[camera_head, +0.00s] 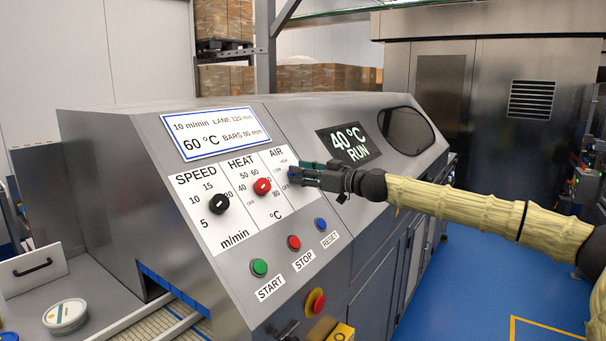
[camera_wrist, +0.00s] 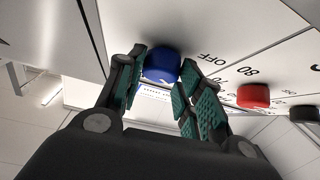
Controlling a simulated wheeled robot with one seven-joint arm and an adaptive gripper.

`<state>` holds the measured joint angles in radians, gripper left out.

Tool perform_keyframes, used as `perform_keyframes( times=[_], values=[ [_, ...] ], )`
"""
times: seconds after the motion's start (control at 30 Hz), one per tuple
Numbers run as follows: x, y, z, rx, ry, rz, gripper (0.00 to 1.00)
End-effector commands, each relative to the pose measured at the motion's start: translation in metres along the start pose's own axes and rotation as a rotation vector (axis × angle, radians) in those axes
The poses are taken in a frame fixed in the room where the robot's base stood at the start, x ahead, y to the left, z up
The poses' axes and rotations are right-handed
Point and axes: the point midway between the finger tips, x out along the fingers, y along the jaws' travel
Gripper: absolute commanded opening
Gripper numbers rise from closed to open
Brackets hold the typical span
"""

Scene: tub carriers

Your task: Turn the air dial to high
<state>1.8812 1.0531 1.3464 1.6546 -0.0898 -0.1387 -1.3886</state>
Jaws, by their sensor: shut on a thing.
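The blue air dial (camera_wrist: 161,63) is on the sloped control panel (camera_head: 225,238). In the wrist view it sits between the green-padded fingers of my gripper (camera_wrist: 161,76), which is shut on it. In the head view my gripper (camera_head: 297,174) reaches the AIR column from the right and covers most of the dial. The labels HIGH, LOW and OFF are partly visible around it there. A bit of white shows low on the dial in the wrist view, but I cannot tell which label it points to.
The red heat dial (camera_head: 262,187) is close to the left of my gripper, and the black speed dial (camera_head: 219,204) farther left. Green (camera_head: 259,267), red (camera_head: 294,242) and blue (camera_head: 320,224) push buttons are below. A display (camera_head: 349,144) reads 40 °C RUN.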

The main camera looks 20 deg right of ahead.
Motion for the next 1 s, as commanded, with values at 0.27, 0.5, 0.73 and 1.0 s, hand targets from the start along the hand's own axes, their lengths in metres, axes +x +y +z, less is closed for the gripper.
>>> perform_keyframes(
  times=[0.27, 0.5, 0.73, 1.0],
  values=[
    [-0.0018, 0.0013, 0.0007, 0.016, 0.000, 0.017, 0.12],
    [-0.0020, -0.0004, 0.0002, 0.080, 0.000, 0.077, 0.12],
    [-0.0020, -0.0019, -0.0015, 0.187, 0.000, 0.175, 0.12],
    [-0.0011, -0.0040, -0.0040, 0.323, 0.000, 0.299, 0.12]
  ],
)
